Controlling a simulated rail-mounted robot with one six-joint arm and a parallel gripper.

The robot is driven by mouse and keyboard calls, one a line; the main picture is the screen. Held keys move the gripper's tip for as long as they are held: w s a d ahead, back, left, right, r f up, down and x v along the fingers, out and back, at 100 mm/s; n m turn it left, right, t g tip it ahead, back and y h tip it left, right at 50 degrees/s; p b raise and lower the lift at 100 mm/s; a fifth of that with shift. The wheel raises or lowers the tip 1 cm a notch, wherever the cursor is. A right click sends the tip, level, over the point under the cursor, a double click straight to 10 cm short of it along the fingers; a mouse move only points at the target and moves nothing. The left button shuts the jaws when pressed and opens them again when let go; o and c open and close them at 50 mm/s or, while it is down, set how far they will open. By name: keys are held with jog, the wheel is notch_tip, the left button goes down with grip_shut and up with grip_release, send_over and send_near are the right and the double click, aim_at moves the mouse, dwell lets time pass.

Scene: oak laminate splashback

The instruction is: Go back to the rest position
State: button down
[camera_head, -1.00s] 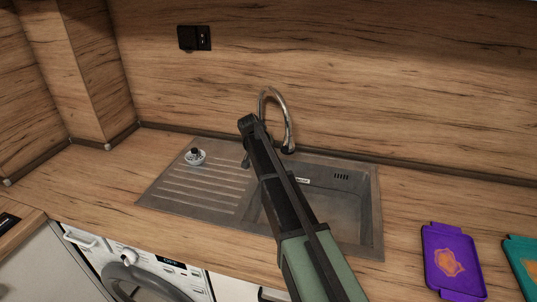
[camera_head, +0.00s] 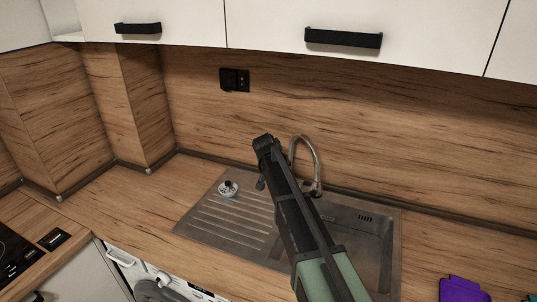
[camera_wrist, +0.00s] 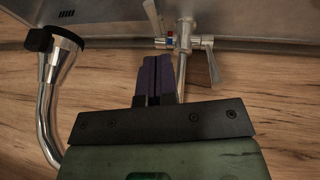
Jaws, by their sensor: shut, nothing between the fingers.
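My gripper (camera_wrist: 153,62) is shut and empty. In the wrist view its dark fingers lie together, with the chrome faucet (camera_wrist: 186,62) just to their right and its curved spout (camera_wrist: 45,110) to their left. I cannot tell from this view whether they touch the faucet. In the head view my arm reaches up from the bottom across the sink, its upper end to the left of the faucet (camera_head: 315,160). The fingertips are not clear there.
White cupboards (camera_head: 270,25) hang above. A black hob (camera_head: 14,252) is at lower left.

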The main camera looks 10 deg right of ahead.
jog(key=s+a+f+n+g+y+b, duration=0.1)
jog(key=s+a+f+n+y, duration=0.1)
jog(key=s, duration=1.4)
jog(key=s+a+f+n+g+y+b, duration=0.1)
jog(key=s+n, duration=0.3)
jog(key=s, duration=1.2)
jog(key=shift+s+a+f+g+y, duration=0.4)
jog(key=shift+a+y, duration=0.3)
jog(key=shift+a, duration=0.2)
jog(key=shift+w, duration=0.1)
